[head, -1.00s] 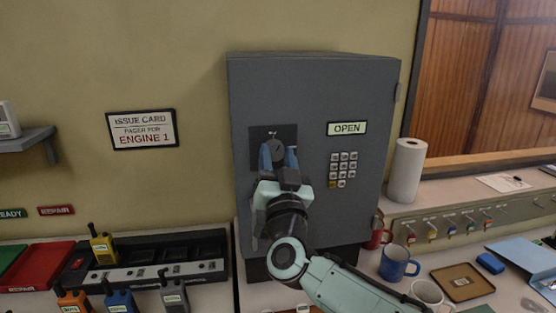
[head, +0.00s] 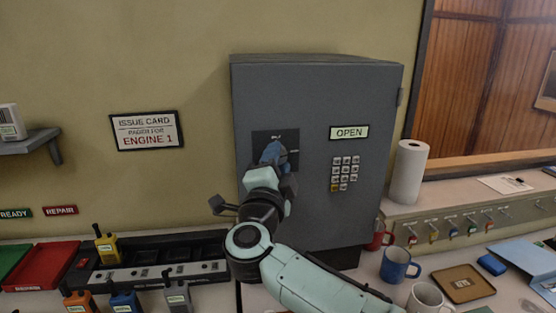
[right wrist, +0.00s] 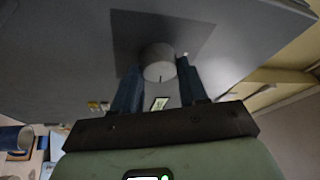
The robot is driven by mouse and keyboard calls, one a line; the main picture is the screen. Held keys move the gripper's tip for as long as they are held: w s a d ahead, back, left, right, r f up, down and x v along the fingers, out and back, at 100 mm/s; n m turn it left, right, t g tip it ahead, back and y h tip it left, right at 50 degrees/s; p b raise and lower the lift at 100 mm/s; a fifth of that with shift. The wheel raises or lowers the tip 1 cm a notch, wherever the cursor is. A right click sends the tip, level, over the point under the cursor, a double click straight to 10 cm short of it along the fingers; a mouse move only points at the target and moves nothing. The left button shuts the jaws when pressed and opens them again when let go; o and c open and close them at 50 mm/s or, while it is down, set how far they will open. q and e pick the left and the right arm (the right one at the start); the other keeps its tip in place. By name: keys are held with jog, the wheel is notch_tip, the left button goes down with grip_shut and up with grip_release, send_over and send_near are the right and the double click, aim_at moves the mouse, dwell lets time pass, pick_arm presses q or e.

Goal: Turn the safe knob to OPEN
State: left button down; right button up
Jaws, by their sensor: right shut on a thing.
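The grey safe (head: 311,90) stands against the wall, its door closed. A green-lit label on its door reads OPEN (head: 348,132). The knob sits on a dark square plate (head: 290,136) left of the label. My right gripper (head: 273,153) covers most of the knob in the head view. In the right wrist view the round grey knob (right wrist: 158,61) lies between the two blue fingers of my right gripper (right wrist: 160,86), which is shut on it. A short dark mark shows on the knob's edge. My left gripper is not in view.
A keypad (head: 344,174) is on the safe door, right of the knob. Mugs, including a blue one (head: 399,264), and a brown tray (head: 462,283) stand on the desk at right. A radio charger (head: 150,270) and a red tray (head: 52,266) are at left.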

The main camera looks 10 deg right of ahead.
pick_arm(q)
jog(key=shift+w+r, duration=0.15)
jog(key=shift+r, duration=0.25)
pick_arm(e)
jog(key=shift+a+r+m+g, duration=0.1)
jog(key=shift+m+g, duration=0.3)
jog(key=shift+m, duration=0.8)
jog(key=o, duration=1)
jog(key=shift+o, duration=0.2)
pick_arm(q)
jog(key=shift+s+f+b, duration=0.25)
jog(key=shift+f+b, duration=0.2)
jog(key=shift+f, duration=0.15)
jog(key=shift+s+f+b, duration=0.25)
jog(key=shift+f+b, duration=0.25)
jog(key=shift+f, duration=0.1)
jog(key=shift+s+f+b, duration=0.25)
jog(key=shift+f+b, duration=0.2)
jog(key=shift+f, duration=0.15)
pick_arm(e)
jog(key=v, duration=1.3)
jog(key=shift+s, duration=0.2)
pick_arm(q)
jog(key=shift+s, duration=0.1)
pick_arm(e)
jog(key=shift+a, duration=0.15)
